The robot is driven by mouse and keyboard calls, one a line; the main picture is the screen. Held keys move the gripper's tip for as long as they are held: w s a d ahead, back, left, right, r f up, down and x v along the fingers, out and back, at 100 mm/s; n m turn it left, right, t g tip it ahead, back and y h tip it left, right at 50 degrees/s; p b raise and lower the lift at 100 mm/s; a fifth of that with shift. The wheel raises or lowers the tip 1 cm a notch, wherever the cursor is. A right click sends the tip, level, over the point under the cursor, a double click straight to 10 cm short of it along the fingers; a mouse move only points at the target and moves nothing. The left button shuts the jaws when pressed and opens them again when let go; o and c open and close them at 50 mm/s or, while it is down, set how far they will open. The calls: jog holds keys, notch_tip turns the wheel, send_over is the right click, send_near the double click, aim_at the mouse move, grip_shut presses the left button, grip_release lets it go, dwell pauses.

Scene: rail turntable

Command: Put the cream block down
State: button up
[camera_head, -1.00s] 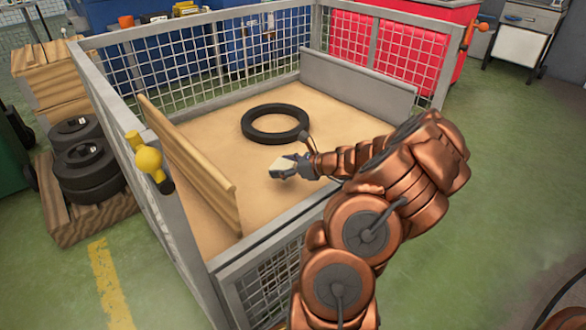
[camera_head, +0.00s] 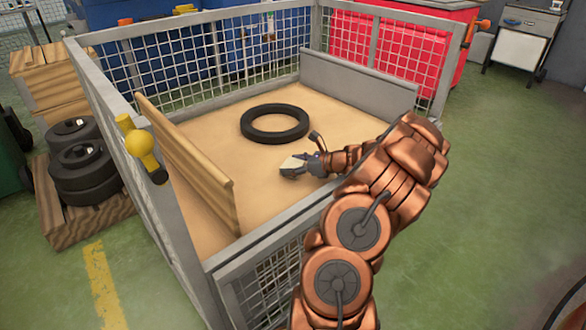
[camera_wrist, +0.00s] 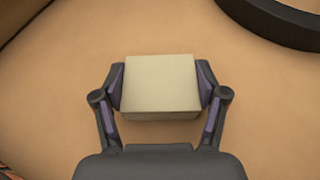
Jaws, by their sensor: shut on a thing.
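The cream block (camera_wrist: 160,86) is between the two fingers of my gripper (camera_wrist: 161,92) in the wrist view, with a finger pressed on each side. In the head view the block (camera_head: 293,161) shows small at the tip of my gripper (camera_head: 290,172), inside the mesh-sided bin, over its tan floor (camera_head: 215,135). I cannot tell whether the block touches the floor or hangs just above it.
A black ring (camera_head: 275,123) lies on the bin floor beyond my gripper; its edge also shows at the wrist view's upper right. A wooden board (camera_head: 190,165) stands along the left side, a grey panel (camera_head: 358,84) at the back right. Bare floor lies around the block.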

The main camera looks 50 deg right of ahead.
jog(key=o, duration=1.2)
jog(key=shift+c, duration=0.2)
jog(key=shift+r, duration=0.1)
jog(key=p+v, duration=0.3)
jog(key=v, duration=0.7)
jog(key=shift+s+d+r+p, duration=0.15)
jog(key=shift+s+r+p, duration=0.1)
jog(key=shift+p, duration=0.15)
jog(key=shift+s+d+r, duration=0.15)
jog(key=shift+s, duration=0.45)
jog(key=shift+s, duration=0.1)
